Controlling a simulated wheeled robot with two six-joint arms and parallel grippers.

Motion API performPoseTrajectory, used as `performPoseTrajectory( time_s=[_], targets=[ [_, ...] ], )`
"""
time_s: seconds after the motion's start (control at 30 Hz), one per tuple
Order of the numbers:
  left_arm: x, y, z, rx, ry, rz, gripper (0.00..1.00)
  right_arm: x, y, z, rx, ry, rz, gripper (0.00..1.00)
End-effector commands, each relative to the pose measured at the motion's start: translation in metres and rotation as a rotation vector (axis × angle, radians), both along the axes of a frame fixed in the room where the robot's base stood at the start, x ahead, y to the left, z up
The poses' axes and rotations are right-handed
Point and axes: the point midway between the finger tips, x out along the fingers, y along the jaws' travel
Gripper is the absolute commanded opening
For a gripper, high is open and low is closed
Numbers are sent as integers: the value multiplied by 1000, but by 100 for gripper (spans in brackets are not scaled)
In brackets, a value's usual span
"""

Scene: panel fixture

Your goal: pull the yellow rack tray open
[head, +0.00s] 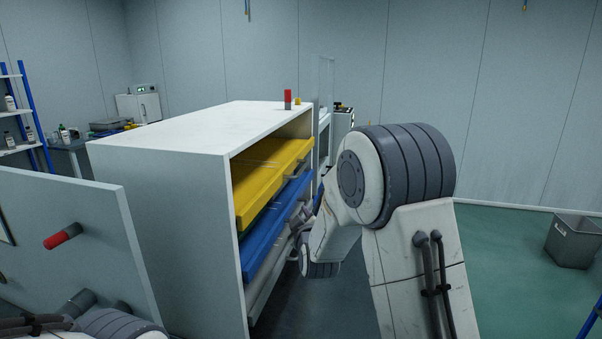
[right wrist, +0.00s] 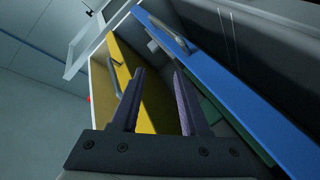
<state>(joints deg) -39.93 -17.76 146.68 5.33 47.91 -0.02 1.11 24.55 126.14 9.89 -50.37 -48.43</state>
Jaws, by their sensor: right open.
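The yellow rack tray (head: 268,180) is the top tray in a white cabinet (head: 165,180); I cannot tell how far it stands out. In the right wrist view the yellow tray (right wrist: 160,100) lies behind my fingers, with a grey bar handle (right wrist: 118,82) on its front. My right gripper (right wrist: 160,75) is open and empty, its left finger close to that handle, which is not between the fingers. I cannot tell whether they touch. In the head view the right arm mostly hides this gripper. My left arm shows at the lower left; its jaws are out of view.
A blue tray (head: 270,225) with its own handle (right wrist: 167,37) sits just below the yellow one. A pale tray (head: 275,275) is lower still. A panel with a red knob (head: 62,236) stands at left. A grey bin (head: 573,240) and open green floor are at right.

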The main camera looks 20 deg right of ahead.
Motion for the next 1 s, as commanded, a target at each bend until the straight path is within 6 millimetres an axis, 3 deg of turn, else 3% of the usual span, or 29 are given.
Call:
performPoseTrajectory(
  time_s=[0.1, 0.3, 0.47, 0.8, 1.0],
  targets=[
    [0, 0, 0, 0, 0, 0, 50, 21, -13, 29, -175, -177, -38, 45],
    [0, 0, 1, 0, 0, 0, 50, 29, -23, 55, -329, -318, -92, 45],
    [0, 0, 8, 0, 0, 0, 50, 43, -28, 64, -347, -335, -101, 45],
    [0, 0, 32, 0, 0, 0, 50, 100, -43, 77, -344, -334, -100, 45],
    [0, 0, 39, 0, 0, 0, 50, 121, -48, 80, -344, -333, -99, 45]
  ],
)
